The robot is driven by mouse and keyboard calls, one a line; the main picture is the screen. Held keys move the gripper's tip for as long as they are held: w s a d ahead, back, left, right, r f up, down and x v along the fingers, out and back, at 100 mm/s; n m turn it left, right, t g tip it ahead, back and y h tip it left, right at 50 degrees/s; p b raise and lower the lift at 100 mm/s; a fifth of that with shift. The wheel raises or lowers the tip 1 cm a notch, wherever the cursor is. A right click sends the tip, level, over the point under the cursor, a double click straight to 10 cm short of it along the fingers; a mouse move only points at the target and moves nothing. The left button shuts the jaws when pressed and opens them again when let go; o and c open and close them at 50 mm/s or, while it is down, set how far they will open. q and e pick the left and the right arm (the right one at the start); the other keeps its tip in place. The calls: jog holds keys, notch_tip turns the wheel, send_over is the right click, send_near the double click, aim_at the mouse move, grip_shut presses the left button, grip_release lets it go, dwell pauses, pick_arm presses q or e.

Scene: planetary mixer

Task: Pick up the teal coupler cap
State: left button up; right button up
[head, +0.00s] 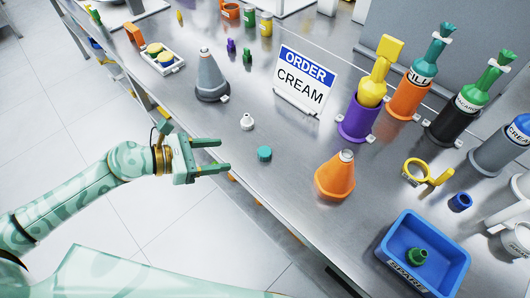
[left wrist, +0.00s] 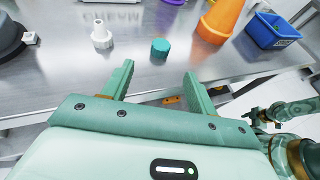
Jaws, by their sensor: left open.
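The teal coupler cap (head: 264,154) is a small short cylinder standing on the steel counter near its front edge. It also shows in the left wrist view (left wrist: 160,47), ahead of the fingertips and between their lines. My left gripper (head: 224,156) is open and empty, its fingers pointing right toward the cap, with a gap between the tips and the cap. In the left wrist view both fingers of my left gripper (left wrist: 158,70) are spread apart. Part of my right arm shows at the right of the left wrist view, too small to read its jaws.
A small white fitting (head: 247,122) stands just behind the cap. A grey cone (head: 211,78) is to the left, an orange cone (head: 335,177) to the right. A blue bin (head: 457,259) holds a green part. An order sign (head: 304,83) stands behind.

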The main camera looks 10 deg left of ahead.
pick_arm(q)
send_near(264, 151)
jog(key=x, duration=0.4)
jog(key=shift+w+f, duration=0.15)
jog(key=b+x, duration=0.1)
jog(key=x, duration=0.5)
jog(key=shift+d, duration=0.1)
jog(key=shift+c, duration=0.4)
jog(key=c, duration=0.9)
